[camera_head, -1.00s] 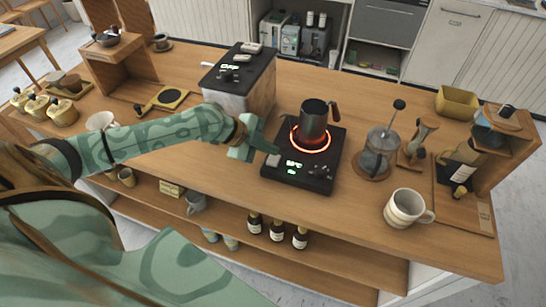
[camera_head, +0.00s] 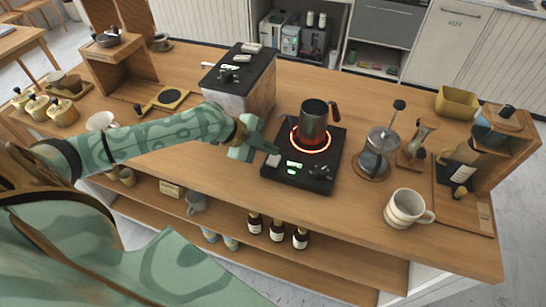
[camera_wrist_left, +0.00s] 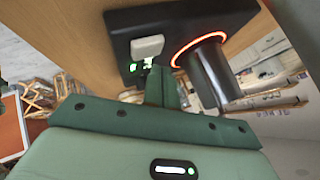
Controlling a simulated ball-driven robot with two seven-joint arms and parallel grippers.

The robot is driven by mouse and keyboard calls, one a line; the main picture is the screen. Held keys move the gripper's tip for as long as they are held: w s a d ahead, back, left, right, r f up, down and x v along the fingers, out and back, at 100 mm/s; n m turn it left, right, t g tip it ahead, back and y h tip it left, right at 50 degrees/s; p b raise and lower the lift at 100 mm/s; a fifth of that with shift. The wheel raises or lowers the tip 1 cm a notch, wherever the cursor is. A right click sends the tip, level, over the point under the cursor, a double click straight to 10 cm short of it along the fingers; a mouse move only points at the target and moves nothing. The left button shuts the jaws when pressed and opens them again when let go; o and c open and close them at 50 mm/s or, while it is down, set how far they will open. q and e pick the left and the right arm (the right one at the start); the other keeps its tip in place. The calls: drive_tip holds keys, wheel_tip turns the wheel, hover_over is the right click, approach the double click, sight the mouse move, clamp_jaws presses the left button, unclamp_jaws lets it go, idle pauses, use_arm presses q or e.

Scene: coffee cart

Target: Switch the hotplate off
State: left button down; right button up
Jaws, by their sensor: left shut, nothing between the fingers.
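The black hotplate (camera_head: 330,163) sits on the wooden counter with its ring glowing orange-red and its display lit green. A dark pot (camera_head: 313,122) stands on the ring. A pale rocker-like switch (camera_head: 273,160) is at the hotplate's front left corner; it also shows in the left wrist view (camera_wrist_left: 147,46). My left gripper (camera_head: 266,147) is shut and empty, its tip beside the hotplate's left edge, close to the switch. In the left wrist view the shut fingers (camera_wrist_left: 160,82) point toward the display; I cannot tell whether they touch. My right gripper is not in view.
A French press (camera_head: 378,152) and a striped mug (camera_head: 405,208) stand right of the hotplate. A boxy appliance (camera_head: 240,85) with its own display stands behind left. The counter in front of the hotplate is clear, with bottles (camera_head: 277,230) on the shelf below.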

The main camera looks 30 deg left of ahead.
sight(269, 160)
use_arm(q)
drive_tip(key=shift+f, duration=0.1)
idle(0.4)
drive_tip(key=shift+f, duration=0.3)
drive_tip(key=shift+f+b, duration=0.55)
drive_tip(key=shift+b, duration=0.05)
idle(0.5)
drive_tip(key=shift+r+p, duration=0.85)
drive_tip(key=shift+r, duration=0.15)
wheel_tip(269, 160, up, 6)
drive_tip(key=p, duration=0.5)
